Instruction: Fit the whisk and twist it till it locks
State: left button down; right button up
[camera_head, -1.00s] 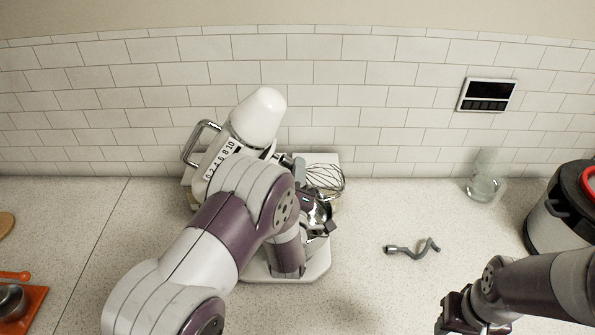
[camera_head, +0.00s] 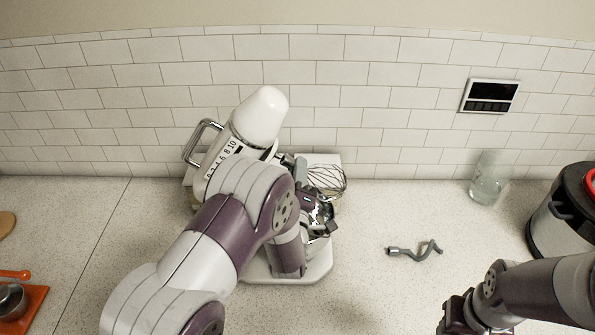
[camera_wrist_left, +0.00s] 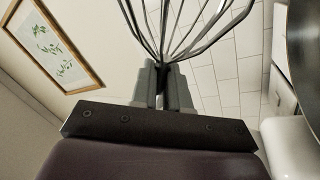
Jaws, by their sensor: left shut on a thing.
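The whisk (camera_head: 327,177) shows its wire loops beside the mixer head in the head view. In the left wrist view the whisk's wires (camera_wrist_left: 185,30) fan out from between the two grey fingers of my left gripper (camera_wrist_left: 162,88), which is shut on it. The whisk's shaft end and the mixer's socket are hidden. My right gripper (camera_head: 455,318) is low at the right, its fingertips unclear.
A grey dough hook (camera_head: 415,251) lies on the counter right of the mixer. An orange tray (camera_head: 20,305) is at the lower left. The counter around the hook is clear.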

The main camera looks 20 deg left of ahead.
pick_arm(q)
jog(key=shift+s+a+r, duration=0.15)
jog(key=shift+a+r, duration=0.2)
jog(key=shift+a, duration=0.05)
dwell(0.6)
jog(key=shift+a+r, duration=0.2)
jog(key=shift+a, duration=0.1)
dwell(0.6)
jog(key=shift+s+a, duration=0.1)
jog(key=shift+f+h+b, duration=0.25)
jog(key=shift+h+b, duration=0.05)
jog(key=shift+b, duration=0.75)
jog(key=m+t+h+b, duration=0.3)
jog(key=h+b, duration=0.1)
jog(key=b, duration=0.5)
jog(key=shift+a+f+t+b, duration=0.1)
jog(key=shift+a+t+b, duration=0.05)
jog(key=shift+t+b, duration=0.2)
jog(key=m+t+h+b, duration=0.1)
jog(key=h+b, duration=0.1)
jog(key=b, duration=0.2)
jog(key=shift+m+b, duration=0.3)
jog(key=shift+m, duration=0.1)
jog(key=shift+m+h+b, duration=0.4)
jog(key=shift+h+b, duration=0.45)
jog(key=shift+h, duration=0.05)
